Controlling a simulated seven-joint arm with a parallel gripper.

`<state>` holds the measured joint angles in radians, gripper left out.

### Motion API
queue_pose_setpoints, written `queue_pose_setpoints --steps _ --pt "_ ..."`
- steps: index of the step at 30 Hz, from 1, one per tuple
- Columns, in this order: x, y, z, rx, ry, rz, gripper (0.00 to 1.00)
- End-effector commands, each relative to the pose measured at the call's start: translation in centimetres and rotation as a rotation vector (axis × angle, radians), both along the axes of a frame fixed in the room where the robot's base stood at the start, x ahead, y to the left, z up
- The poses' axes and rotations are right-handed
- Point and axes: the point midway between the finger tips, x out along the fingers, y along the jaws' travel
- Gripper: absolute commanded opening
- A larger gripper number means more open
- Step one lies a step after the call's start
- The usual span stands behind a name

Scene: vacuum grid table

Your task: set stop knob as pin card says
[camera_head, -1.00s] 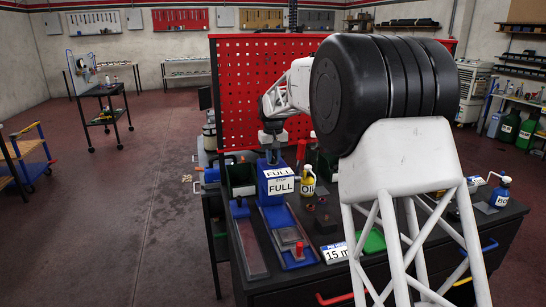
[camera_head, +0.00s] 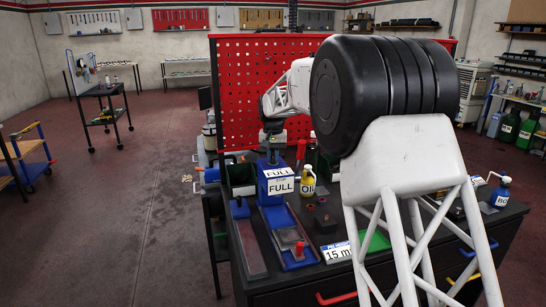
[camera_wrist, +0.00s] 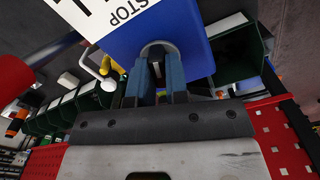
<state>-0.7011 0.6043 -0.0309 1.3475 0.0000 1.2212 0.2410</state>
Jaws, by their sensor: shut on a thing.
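My gripper (camera_wrist: 156,70) is shut at a grey round knob (camera_wrist: 158,47) on the block; the fingers hide most of the knob. Its pointing direction cannot be read. A white card (camera_head: 337,252) reading "15 m" lies at the bench's front; the rest of its text is too small or covered.
A blue tray (camera_head: 273,222) with a grey plate and a red-topped pin (camera_head: 299,250) lies in front of the block. A yellow oil bottle (camera_head: 308,182) stands close to its right. Green bins and a red pegboard (camera_head: 250,90) are behind.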

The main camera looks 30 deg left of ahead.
Motion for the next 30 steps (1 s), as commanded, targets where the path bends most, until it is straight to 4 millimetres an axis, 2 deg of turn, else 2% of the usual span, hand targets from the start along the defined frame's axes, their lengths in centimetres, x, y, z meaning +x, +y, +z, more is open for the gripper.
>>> queue_pose_setpoints --steps 30 --pt "0.03 0.0 0.19 0.002 -0.001 -0.961 0.0"
